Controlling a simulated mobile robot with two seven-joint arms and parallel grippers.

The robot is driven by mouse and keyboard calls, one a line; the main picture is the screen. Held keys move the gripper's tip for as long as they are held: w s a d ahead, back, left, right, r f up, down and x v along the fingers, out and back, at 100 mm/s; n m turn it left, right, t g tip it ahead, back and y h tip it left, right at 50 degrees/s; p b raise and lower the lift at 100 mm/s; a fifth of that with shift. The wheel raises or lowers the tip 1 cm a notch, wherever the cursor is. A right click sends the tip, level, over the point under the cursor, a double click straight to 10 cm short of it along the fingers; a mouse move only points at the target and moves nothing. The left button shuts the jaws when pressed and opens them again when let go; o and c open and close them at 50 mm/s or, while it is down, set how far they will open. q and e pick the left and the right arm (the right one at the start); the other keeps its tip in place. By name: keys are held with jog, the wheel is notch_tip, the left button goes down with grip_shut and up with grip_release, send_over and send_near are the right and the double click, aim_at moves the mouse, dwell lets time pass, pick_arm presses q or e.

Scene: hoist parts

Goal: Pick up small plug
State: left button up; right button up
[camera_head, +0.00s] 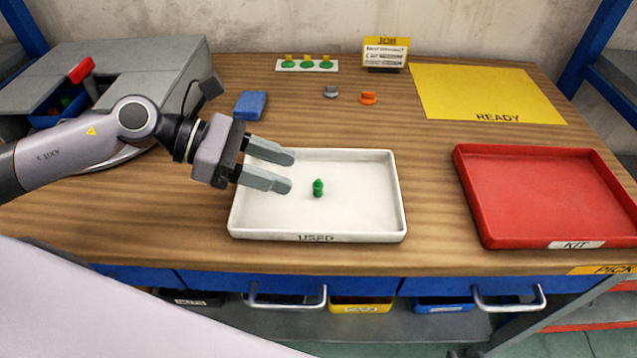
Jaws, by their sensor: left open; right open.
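A small green plug (318,188) stands in the white tray labelled USED (383,222), near its middle. My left gripper (292,171) comes in from the left over the left part of that tray. Its two grey fingers are apart, with nothing between them, and point right toward the plug. The plug is a short way beyond the fingertips and apart from them. My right gripper is not in the view.
A red KIT tray (555,237) sits at right, below a yellow READY mat (485,92). Behind the white tray are a blue block (250,105), a grey part (330,92), an orange part (368,98), a card with green pieces (307,66) and a JOB sign (385,53).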

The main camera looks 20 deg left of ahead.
aim_at(319, 180)
pick_arm(q)
jog(key=p+x, duration=0.1)
jog(key=x, duration=0.2)
jog(key=shift+w+d+r, duration=0.1)
jog(key=shift+w+d, duration=0.05)
jog(key=shift+d, duration=0.1)
jog(key=shift+w+d+f, duration=0.15)
jog(key=shift+d+f, duration=0.2)
jog(key=shift+d, duration=0.15)
grip_shut()
